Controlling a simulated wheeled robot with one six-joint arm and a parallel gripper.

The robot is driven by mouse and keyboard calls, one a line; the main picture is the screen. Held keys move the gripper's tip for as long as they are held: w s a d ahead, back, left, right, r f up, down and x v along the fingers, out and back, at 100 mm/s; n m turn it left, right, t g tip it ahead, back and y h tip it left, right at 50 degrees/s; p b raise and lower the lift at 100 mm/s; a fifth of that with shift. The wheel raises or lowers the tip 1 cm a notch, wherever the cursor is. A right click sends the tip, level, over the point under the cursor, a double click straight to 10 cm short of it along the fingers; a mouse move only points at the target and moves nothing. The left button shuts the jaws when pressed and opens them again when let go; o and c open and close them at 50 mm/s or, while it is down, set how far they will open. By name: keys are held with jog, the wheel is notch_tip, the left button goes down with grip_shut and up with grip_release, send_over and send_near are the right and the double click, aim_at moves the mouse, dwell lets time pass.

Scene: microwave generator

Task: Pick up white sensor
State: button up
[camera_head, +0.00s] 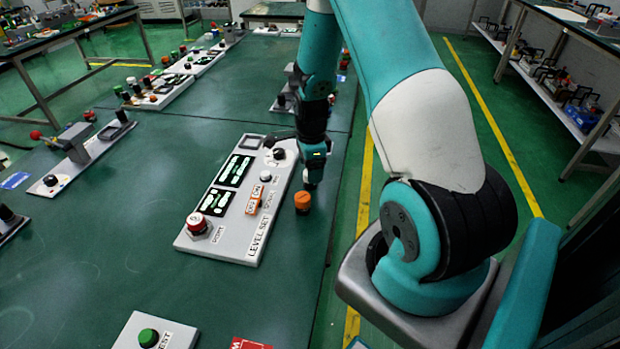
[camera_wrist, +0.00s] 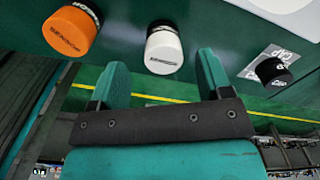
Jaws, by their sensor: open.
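The white sensor (camera_wrist: 163,50) is a short white cylinder with a dark top and a dark label, in the upper middle of the wrist view. My gripper (camera_wrist: 161,78) is open. Its two teal fingers point toward the sensor, one to each side of it in the picture, and the space between them looks empty. I cannot tell how far the sensor is from the fingertips. In the head view my gripper (camera_head: 312,172) is low over the table, beside the control panel, and the white sensor is not clearly visible there.
An orange sensor (camera_wrist: 70,32) stands left of the white one; it also shows in the head view (camera_head: 302,201). A black cap (camera_wrist: 272,70) is on the right in the wrist view. The grey-white LEVEL SET panel (camera_head: 225,245) lies close to my gripper. Table space left of it is clear.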

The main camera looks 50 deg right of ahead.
notch_tip(320, 180, down, 5)
jog(key=shift+w+d+r+p, duration=0.1)
jog(key=shift+w+p, duration=0.05)
jog(key=shift+p, duration=0.35)
jog(key=c, duration=1.1)
jog(key=shift+o, duration=0.2)
jog(key=shift+r, duration=0.15)
notch_tip(320, 180, up, 20)
jog(key=b, duration=0.1)
jog(key=shift+b, duration=0.3)
